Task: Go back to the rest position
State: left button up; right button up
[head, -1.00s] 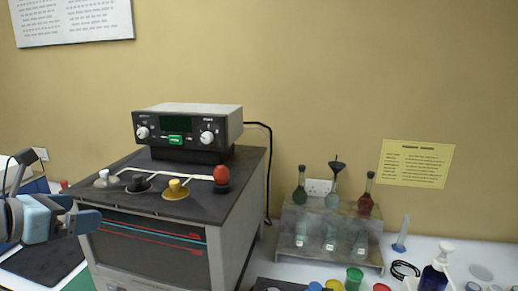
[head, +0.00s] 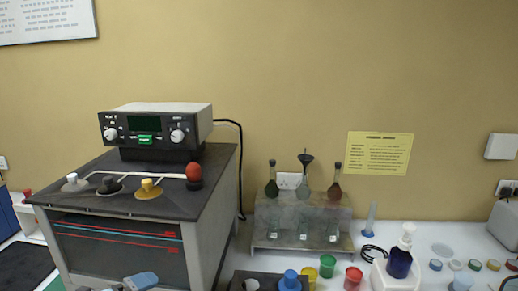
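Only a small blue-grey part of my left gripper (head: 138,282) shows in the head view, at the bottom edge in front of the analysis machine. Most of it is cut off by the frame, so its opening and anything between its fingers are hidden. My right gripper is not in view. The grey machine (head: 125,252) stands at the left with a dark top. On it are white, black, yellow and red knobbed plugs and a control box (head: 155,127) with a green button.
A grey rack (head: 300,217) holds several flasks at the back centre. Coloured cups, including a green one (head: 327,266) and a red one (head: 353,278), stand before it. A blue pump bottle (head: 399,262) and several small lids are at the right. A dark mat (head: 22,266) lies at far left.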

pick_arm(q)
jog(key=s+d+f+n+y, duration=0.1)
jog(key=s+f+n+y, duration=0.1)
jog(key=s+f+n, duration=0.4)
jog(key=s+d+f+n+y, duration=0.1)
jog(key=s+d+f+n, duration=0.1)
jog(key=s+f+n, duration=0.4)
jog(key=s+d+f+n+g+y, duration=0.1)
jog(key=s+d+f+n+y, duration=0.1)
jog(key=s+f+n, duration=0.4)
notch_tip(320, 180, down, 9)
jog(key=n, duration=0.5)
jog(key=shift+n+y, duration=0.3)
